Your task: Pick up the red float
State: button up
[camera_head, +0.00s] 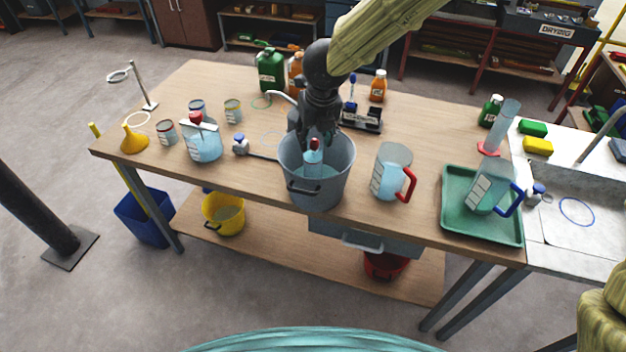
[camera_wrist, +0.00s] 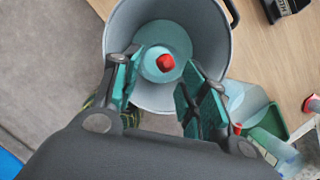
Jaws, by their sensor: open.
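The red float (camera_head: 314,144) is a small red piece on top of a pale blue cylinder inside the grey bucket (camera_head: 318,190). In the wrist view, the red float (camera_wrist: 166,62) shows near the middle of the bucket (camera_wrist: 118,30), over bluish water. My gripper (camera_head: 317,136) points down into the bucket's mouth from above. In the wrist view, my gripper (camera_wrist: 162,72) has its two teal-padded fingers apart, one on each side of the float's line of sight. Nothing is between the pads that I can see touching them. The exact height gap to the float is unclear.
A jug with a red handle (camera_head: 392,172) stands right of the bucket. A green tray (camera_head: 455,222) holds a blue-handled jug (camera_head: 488,186). A jug with a red top (camera_head: 203,140) is to the left. Bottles and a black stand (camera_head: 362,118) are behind.

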jog(key=shift+x, duration=0.9)
jog(key=shift+c, duration=0.2)
jog(key=shift+s, duration=0.1)
jog(key=c, duration=0.8)
jog(key=shift+c, duration=0.2)
